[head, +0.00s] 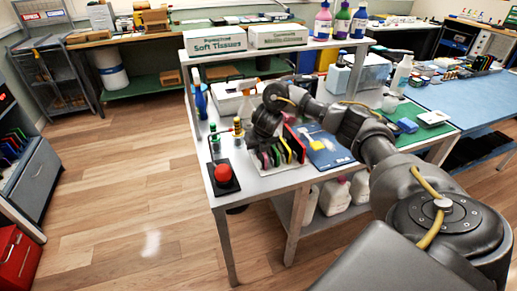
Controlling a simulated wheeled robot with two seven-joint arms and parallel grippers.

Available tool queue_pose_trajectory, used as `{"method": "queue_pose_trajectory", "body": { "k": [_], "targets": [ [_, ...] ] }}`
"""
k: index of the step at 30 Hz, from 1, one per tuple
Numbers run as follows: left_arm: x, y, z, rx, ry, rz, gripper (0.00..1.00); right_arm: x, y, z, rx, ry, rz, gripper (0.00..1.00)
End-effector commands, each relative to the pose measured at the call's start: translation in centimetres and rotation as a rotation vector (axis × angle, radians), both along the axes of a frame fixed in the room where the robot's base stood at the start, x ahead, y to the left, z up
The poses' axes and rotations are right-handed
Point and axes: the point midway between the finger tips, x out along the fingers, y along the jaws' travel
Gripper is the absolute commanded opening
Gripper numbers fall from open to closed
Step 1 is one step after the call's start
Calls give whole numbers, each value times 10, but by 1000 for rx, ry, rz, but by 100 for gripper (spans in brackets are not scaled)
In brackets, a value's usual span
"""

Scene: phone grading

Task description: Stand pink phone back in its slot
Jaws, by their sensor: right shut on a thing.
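My right gripper (258,143) reaches in from the right over the near left part of the white table and points down at the phone rack. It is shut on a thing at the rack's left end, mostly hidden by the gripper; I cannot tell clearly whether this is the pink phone. Several coloured phones (287,150) stand on edge in the rack, with green, yellow and red ones showing to the right of the gripper. The slots behind the gripper are hidden. My left gripper is out of view.
A red button (223,173) on a dark base and small coloured-top posts (238,128) stand left of the rack. A blue sheet with a yellow mark (322,147) lies to its right. A raised shelf with tissue boxes (214,44) is behind.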

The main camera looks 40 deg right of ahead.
Motion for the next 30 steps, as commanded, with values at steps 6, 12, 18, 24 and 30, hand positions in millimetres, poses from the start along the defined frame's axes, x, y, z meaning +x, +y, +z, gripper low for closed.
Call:
{"method": "queue_pose_trajectory", "body": {
  "k": [6,12,18,24,30],
  "targets": [
    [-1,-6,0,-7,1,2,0,0,0,0,0,0,0,36],
    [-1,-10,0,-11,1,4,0,0,0,0,0,0,0,36],
    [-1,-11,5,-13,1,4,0,-3,1,11,-1,-2,2,36],
    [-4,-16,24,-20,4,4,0,-16,5,51,-3,-5,3,36],
    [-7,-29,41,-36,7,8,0,-31,10,83,-2,-3,2,36]
  ]
}}
